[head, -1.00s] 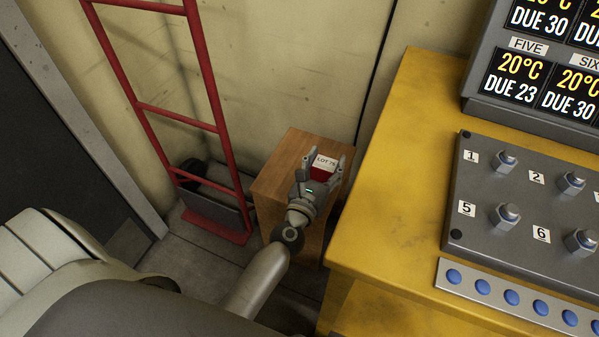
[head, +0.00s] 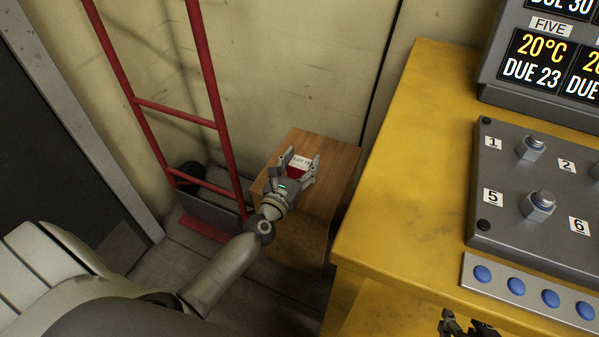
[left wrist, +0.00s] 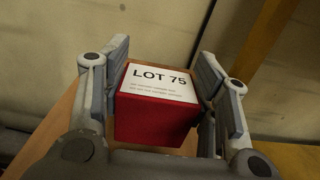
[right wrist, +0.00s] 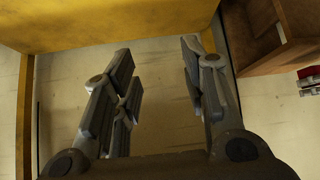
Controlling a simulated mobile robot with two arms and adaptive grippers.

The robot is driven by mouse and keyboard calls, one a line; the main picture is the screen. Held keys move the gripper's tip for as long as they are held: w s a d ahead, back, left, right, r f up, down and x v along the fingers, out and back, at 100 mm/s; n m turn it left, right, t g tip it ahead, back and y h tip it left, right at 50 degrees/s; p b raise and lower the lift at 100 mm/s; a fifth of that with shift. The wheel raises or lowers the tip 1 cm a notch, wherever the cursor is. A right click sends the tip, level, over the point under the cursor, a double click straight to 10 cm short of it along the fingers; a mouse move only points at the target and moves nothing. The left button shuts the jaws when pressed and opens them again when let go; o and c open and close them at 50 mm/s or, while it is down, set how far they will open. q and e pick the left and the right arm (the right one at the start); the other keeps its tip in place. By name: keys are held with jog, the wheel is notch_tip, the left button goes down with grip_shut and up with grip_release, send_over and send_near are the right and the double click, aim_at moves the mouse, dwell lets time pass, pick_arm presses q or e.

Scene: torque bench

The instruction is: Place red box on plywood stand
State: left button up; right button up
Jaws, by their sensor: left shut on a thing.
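The red box (head: 298,172) has a white "LOT 75" label on top. My left gripper (head: 298,163) is shut on it, with one finger on each side. The left wrist view shows the red box (left wrist: 155,118) upright between the fingers. In the head view it overlaps the top of the plywood stand (head: 338,160), toward its left side. I cannot tell whether its underside touches the stand. My right gripper (right wrist: 162,85) is open and empty in the right wrist view. The plywood stand (right wrist: 290,50) shows there at the upper right.
A red hand truck (head: 178,118) leans at the wall, close left of the stand. The yellow bench (head: 400,170) is close on the right, with a grey bolt panel (head: 510,180) and blue buttons (head: 515,286). The stand's top right part is bare.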

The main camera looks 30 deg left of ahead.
aim_at(295, 178)
pick_arm(q)
jog(key=f, duration=0.1)
jog(key=f+b, duration=0.2)
jog(key=shift+w+a+f, duration=0.1)
jog(key=shift+a+f, duration=0.05)
jog(key=shift+a, duration=0.1)
pick_arm(e)
jog(key=w+a+r+t+y, duration=0.2)
jog(key=w+r+t, duration=0.4)
jog(key=r, duration=0.3)
jog(key=shift+w+a+t, duration=0.4)
jog(key=shift+w+a, duration=0.2)
jog(key=shift+w, duration=0.1)
pick_arm(q)
jog(key=shift+f, duration=0.1)
pick_arm(e)
jog(key=shift+r, duration=0.15)
pick_arm(q)
jog(key=shift+f+b, duration=0.1)
jog(key=shift+b, duration=0.25)
pick_arm(e)
jog(key=shift+w+a+r+t, duration=0.1)
jog(key=shift+w+r+t, duration=0.05)
jog(key=shift+r+t, duration=0.15)
pick_arm(q)
jog(key=o, duration=1.2)
jog(key=shift+o, duration=0.3)
pick_arm(e)
jog(key=shift+r, duration=0.1)
